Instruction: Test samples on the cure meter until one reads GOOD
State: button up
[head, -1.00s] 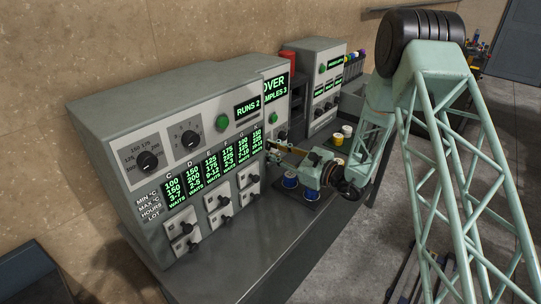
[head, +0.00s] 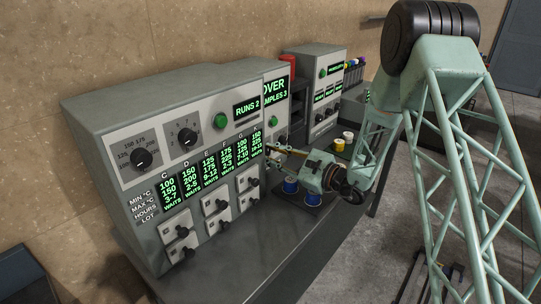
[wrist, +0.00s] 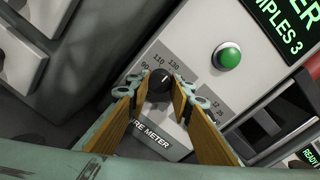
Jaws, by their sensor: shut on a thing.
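The cure meter (wrist: 165,142) stands beside the large oven, and its label is partly cut off in the wrist view. My gripper (wrist: 160,92) is shut on a black knob (wrist: 159,80) on the meter's front, with one fingertip on each side. The knob sits in a numbered dial showing 90, 110 and 130. A green button (wrist: 228,57) is above right of the knob. In the head view my gripper (head: 271,153) reaches the panel, and the knob is hidden. Blue-sided pots (head: 290,185) stand on the bench near my wrist. A white pot (head: 348,135) and a yellow pot (head: 338,145) stand farther back.
The large oven (head: 180,190) has dials, several small doors with handles, and a RUNS 2 display (head: 246,109). A display by the meter (head: 273,92) reads SAMPLES 3. Another grey machine (head: 318,70) is behind. The bench front (head: 240,245) is bare.

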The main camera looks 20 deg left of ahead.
jog(key=o, duration=0.9)
jog(key=shift+v, duration=6)
jog(key=shift+w, duration=0.1)
jog(key=shift+c, duration=1)
